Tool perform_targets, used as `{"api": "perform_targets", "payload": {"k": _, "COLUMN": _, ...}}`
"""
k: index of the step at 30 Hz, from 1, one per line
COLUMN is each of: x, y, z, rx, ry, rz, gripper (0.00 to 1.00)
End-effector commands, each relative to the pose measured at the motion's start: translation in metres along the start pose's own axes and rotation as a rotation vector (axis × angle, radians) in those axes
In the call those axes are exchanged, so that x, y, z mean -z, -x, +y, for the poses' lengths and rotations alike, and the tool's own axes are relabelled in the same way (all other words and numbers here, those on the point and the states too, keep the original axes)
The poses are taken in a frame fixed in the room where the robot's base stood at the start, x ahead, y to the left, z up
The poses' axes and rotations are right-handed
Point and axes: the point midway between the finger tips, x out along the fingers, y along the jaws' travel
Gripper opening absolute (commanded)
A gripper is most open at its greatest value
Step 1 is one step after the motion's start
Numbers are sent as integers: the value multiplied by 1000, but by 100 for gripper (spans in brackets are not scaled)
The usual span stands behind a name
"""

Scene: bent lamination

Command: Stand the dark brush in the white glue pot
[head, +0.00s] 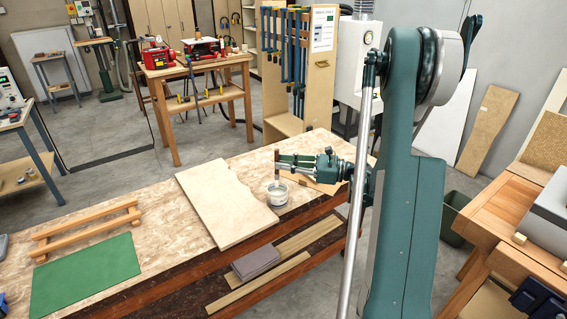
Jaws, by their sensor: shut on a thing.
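The white glue pot (277,194) stands on the workbench, close to the right edge of the pale board. The dark brush (277,177) is upright, directly above the pot in this view. My gripper (281,163) reaches in from the right, roughly level, and is shut on the brush above the pot's rim. The brush's lower end meets the pot's mouth in the picture. I cannot tell whether it is inside the pot or just above or behind it.
A pale wavy-edged board (228,203) lies left of the pot. A small wooden board (318,183) lies under my gripper. A green mat (86,276) and a wooden rack (88,231) are at the bench's left. Bare bench top (160,225) lies between.

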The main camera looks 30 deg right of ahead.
Motion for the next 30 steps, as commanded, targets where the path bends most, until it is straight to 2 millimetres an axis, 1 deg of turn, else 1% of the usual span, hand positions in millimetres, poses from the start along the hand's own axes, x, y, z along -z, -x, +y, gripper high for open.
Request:
{"api": "perform_targets", "payload": {"k": 1, "x": 5, "y": 0, "z": 0, "rx": 0, "ry": 0, "rz": 0, "gripper": 4}}
{"api": "perform_targets", "payload": {"k": 18, "x": 37, "y": 0, "z": 2, "rx": 0, "ry": 0, "rz": 0, "gripper": 4}}
{"api": "perform_targets", "payload": {"k": 30, "x": 55, "y": 1, "z": 2, "rx": 0, "ry": 0, "rz": 0, "gripper": 4}}
